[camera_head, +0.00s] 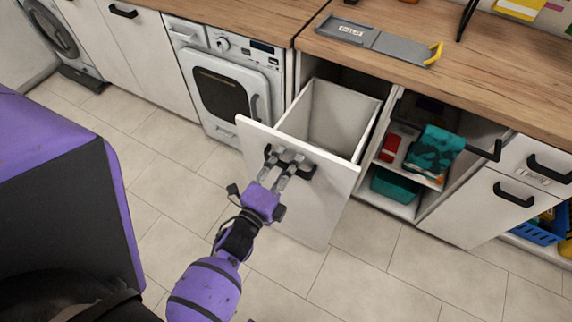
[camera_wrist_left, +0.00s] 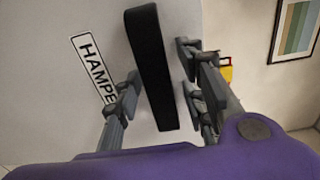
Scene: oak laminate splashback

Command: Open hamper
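The hamper (camera_head: 327,114) is a white pull-out bin below the counter, standing well out from the cabinet with its open top showing an empty-looking inside. Its white front panel (camera_head: 335,187) carries a black bar handle (camera_head: 306,172), which also shows in the left wrist view (camera_wrist_left: 150,65). A label reading "HAMPE" (camera_wrist_left: 94,68) is partly hidden behind a finger. My right gripper is not in view.
A washing machine (camera_head: 232,85) stands left of the hamper. Right of it is an open cabinet with a teal towel (camera_head: 434,150) and a teal bin (camera_head: 394,187). A grey tray (camera_head: 375,40) lies on the counter. The tiled floor (camera_head: 365,270) before the hamper is clear.

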